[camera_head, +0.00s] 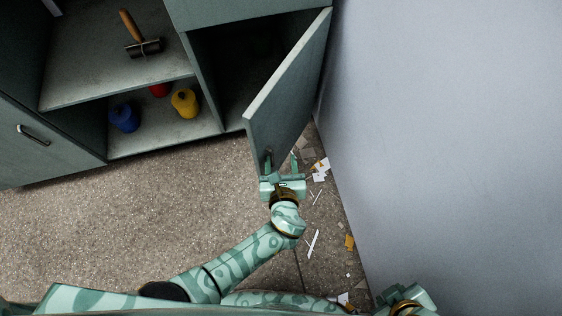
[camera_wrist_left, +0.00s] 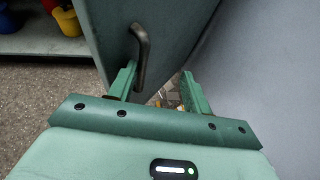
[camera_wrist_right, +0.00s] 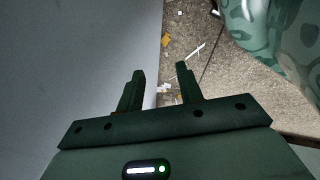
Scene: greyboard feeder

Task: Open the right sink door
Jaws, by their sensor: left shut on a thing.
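The right sink door (camera_head: 290,85) is a grey-green panel that stands swung out from its cabinet, with the dark inside of the compartment (camera_head: 235,65) showing. In the left wrist view the door (camera_wrist_left: 165,30) carries a dark bar handle (camera_wrist_left: 141,50). My left gripper (camera_head: 281,164) is at the handle near the door's free edge. My right gripper (camera_wrist_right: 160,85) is open and empty beside the wall, low at the right.
A pale wall (camera_head: 450,120) stands close on the right. Scraps of paper (camera_head: 320,170) litter the floor along it. The floor (camera_head: 120,220) at left is clear.

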